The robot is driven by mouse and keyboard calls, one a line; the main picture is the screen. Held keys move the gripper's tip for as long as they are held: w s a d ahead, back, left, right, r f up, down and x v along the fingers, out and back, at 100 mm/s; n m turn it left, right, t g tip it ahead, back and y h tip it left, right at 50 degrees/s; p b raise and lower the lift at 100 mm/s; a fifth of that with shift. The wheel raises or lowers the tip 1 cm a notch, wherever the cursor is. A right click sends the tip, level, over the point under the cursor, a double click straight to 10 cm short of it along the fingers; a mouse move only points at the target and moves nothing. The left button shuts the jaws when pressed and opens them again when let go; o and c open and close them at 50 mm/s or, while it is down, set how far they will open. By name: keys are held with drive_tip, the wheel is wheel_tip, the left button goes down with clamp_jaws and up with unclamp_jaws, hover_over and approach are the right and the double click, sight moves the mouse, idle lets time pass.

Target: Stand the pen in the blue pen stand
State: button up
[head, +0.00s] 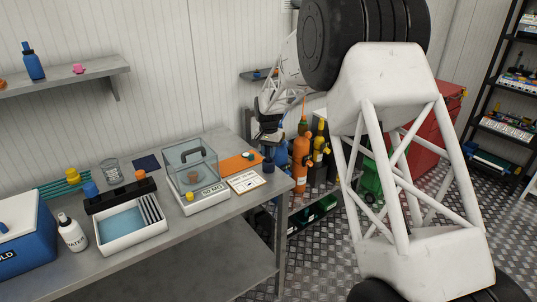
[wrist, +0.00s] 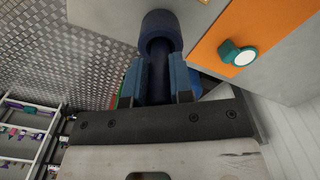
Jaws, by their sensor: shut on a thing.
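The dark blue pen stand (head: 268,166) is a small round cup near the right end of the grey bench, beside the orange mat (head: 234,165). My gripper (head: 268,136) is just above it in the head view. In the wrist view my gripper (wrist: 162,78) is shut on a slim dark thing, taken to be the pen (wrist: 159,68). It points toward the round blue stand (wrist: 161,24) beyond the fingertips. Its far end overlaps the stand's mouth; I cannot tell whether it is inside. The fingers hide much of the pen.
A teal-and-white knob (wrist: 240,57) sits on the mat. A white-framed note card (head: 245,182) lies close to the stand. A clear-boxed balance (head: 207,198) stands to its left, with a white tray (head: 133,241) farther left. The bench edge is close on the right.

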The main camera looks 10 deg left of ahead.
drive_tip(key=shift+f, duration=0.6)
drive_tip(key=shift+f, duration=0.1)
drive_tip(key=o, duration=0.9)
drive_tip(key=shift+c, duration=0.2)
drive_tip(key=shift+r, duration=6.15)
